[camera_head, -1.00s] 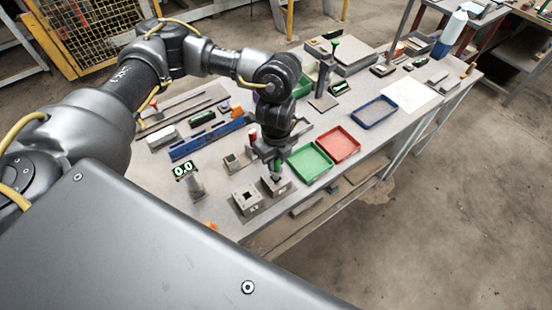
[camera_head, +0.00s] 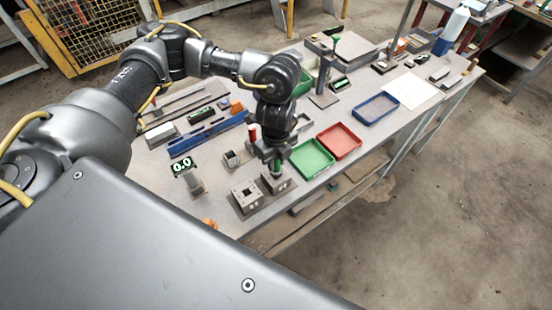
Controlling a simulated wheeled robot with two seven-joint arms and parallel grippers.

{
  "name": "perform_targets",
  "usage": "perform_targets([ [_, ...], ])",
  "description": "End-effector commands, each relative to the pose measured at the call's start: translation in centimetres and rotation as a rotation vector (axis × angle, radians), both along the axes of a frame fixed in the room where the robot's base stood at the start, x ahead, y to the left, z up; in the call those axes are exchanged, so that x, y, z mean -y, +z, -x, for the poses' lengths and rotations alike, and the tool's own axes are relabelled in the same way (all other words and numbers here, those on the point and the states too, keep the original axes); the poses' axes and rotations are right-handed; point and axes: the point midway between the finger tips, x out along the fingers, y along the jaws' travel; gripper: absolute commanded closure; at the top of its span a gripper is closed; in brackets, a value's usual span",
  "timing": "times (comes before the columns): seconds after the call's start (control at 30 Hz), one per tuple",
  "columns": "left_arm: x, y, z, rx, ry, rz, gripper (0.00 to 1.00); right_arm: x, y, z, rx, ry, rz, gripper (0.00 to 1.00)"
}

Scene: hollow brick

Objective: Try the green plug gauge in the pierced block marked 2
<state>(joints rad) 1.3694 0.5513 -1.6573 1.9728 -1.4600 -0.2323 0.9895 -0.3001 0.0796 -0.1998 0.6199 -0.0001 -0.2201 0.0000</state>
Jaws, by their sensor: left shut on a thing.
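My left gripper (camera_head: 272,155) points straight down near the front edge of the workbench. It is shut on the green plug gauge (camera_head: 277,168), whose green part shows just below the fingers. The gauge is upright over a grey pierced block (camera_head: 284,186), and its lower end meets the block's top in the picture. I cannot tell how deep it sits in the hole. A second grey pierced block (camera_head: 247,198) with a dark square opening stands just left of it. The marks on both blocks are too small to read. My right gripper is not in view.
A green tray (camera_head: 312,172) and a red tray (camera_head: 338,156) lie right of the gripper, with a blue tray (camera_head: 376,121) beyond. A small display (camera_head: 181,166) reading 0.0 and a small block (camera_head: 232,160) stand left. A blue rack (camera_head: 208,136) lies behind.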

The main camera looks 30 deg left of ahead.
Motion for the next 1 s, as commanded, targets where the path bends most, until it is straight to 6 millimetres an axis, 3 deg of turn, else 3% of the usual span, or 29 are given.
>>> perform_targets([
  [1.0,0.0,-2.1,0.0,0.001,0.000,0.000,1.00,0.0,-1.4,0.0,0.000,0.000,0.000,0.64],
])
